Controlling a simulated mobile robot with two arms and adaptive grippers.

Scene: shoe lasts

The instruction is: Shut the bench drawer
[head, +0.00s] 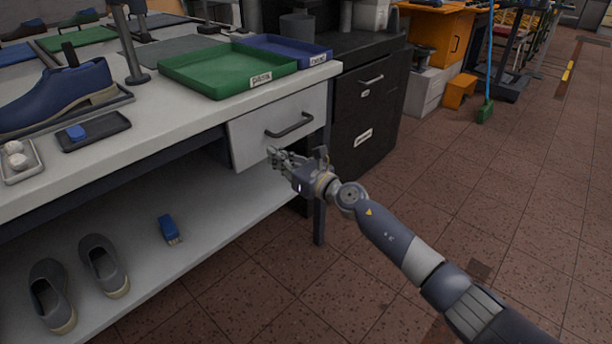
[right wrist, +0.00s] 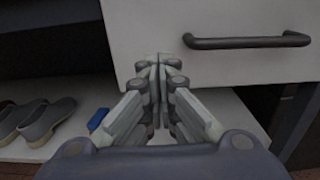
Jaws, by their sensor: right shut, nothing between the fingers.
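The bench drawer (head: 250,133) has a pale front with a dark bar handle (head: 290,126) and sits under the bench top at its right end. Its left side panel shows a little, so it seems to stand somewhat out from the bench. In the right wrist view the drawer front (right wrist: 225,70) fills the upper right, with the handle (right wrist: 247,41) to the right of the fingertips. My right gripper (head: 274,158) is shut and empty, close in front of the drawer's lower left part; its fingertips (right wrist: 158,62) overlap the front. Contact cannot be told. My left gripper is out of view.
The bench top (head: 190,118) carries a green tray (head: 225,70), a blue tray (head: 285,50) and a blue shoe (head: 60,95). Grey shoes (head: 103,265) and a blue object (head: 169,230) lie on the lower shelf. A black cabinet (head: 370,105) stands right of the drawer.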

